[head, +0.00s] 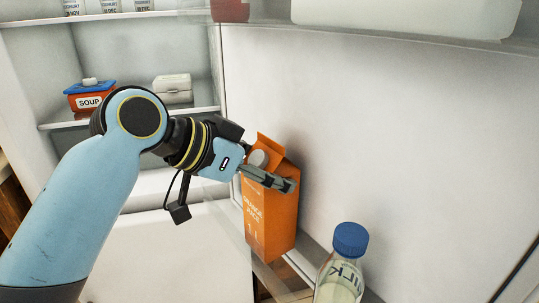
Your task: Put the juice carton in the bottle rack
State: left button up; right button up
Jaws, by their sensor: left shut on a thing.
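The juice carton (268,220) is orange, with a gabled top, a pale cap and "Orange Juice" lettering. It is slightly tilted in the picture, in front of the white panel. My left gripper (291,184) is shut on its upper part, fingers across the side just below the top. The bottle rack (278,284) seems to be the clear-walled holder along the panel's lower edge, and only part of it shows. The carton's lower end is at the rack, but I cannot tell whether it touches its floor. My right gripper is out of view.
A milk bottle (341,268) with a blue cap stands right of the carton, cut off by the lower edge. A red soup container (91,101) and a white carton (173,90) stand on a shelf at left. Yoghurt tubs (110,6) stand higher up.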

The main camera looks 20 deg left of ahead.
pick_arm(q)
jog(key=shift+w+f, duration=0.1)
jog(key=shift+f, duration=0.95)
jog(key=o, duration=1.7)
jog(key=shift+f, duration=0.1)
jog(key=shift+o, duration=0.5)
jog(key=p+v, duration=0.1)
jog(key=v, duration=1.1)
jog(key=shift+r, duration=0.2)
